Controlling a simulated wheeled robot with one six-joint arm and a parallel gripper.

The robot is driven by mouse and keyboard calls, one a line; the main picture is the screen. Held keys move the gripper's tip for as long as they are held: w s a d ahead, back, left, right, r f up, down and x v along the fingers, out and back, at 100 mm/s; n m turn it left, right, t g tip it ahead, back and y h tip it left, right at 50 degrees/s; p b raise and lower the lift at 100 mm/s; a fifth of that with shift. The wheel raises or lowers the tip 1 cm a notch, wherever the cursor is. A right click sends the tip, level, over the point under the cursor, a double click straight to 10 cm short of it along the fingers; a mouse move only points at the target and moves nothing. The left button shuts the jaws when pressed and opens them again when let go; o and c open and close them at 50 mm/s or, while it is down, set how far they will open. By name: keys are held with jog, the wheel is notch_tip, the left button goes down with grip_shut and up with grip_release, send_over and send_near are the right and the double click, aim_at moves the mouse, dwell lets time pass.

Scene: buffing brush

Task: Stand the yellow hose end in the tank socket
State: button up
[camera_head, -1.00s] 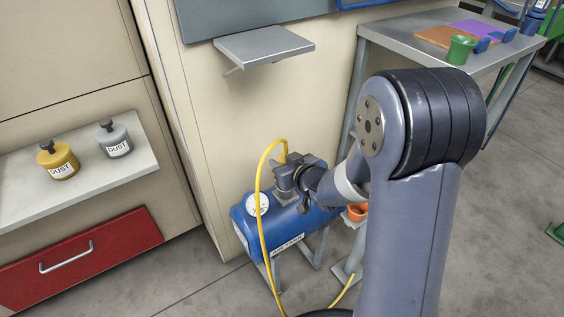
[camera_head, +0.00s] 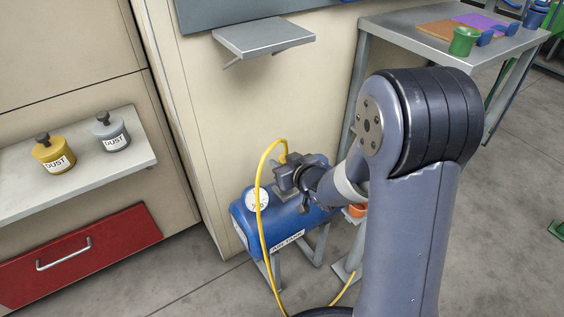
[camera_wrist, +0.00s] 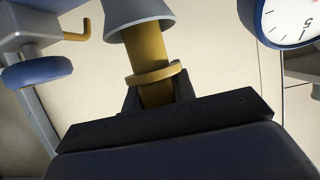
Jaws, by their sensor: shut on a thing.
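The yellow hose (camera_head: 261,215) rises from the floor and loops over into my gripper (camera_head: 284,184). In the wrist view my gripper (camera_wrist: 158,95) is shut on the yellow hose end (camera_wrist: 150,50), just by its collar. The grey flared tank socket (camera_wrist: 138,12) is at the top of that view, and the tip of the hose end disappears behind or inside its rim. How deep it sits I cannot tell. The blue air tank (camera_head: 243,232) stands under my gripper in the head view, where my gripper mostly covers the socket.
A round gauge (camera_head: 257,199) sits on the tank beside the hose; it also shows in the wrist view (camera_wrist: 288,20). An orange pot (camera_head: 357,210) is right of the tank. A small grey wall shelf (camera_head: 264,38) hangs above. Two dust bottles stand on a left shelf (camera_head: 100,177).

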jog(key=shift+f, duration=0.15)
jog(key=shift+f+b, duration=0.65)
jog(key=shift+b, duration=0.1)
jog(key=o, duration=1.1)
jog(key=p+v, duration=0.3)
jog(key=v, duration=0.7)
jog(key=shift+s+d+r, duration=0.2)
jog(key=shift+s+r, duration=0.05)
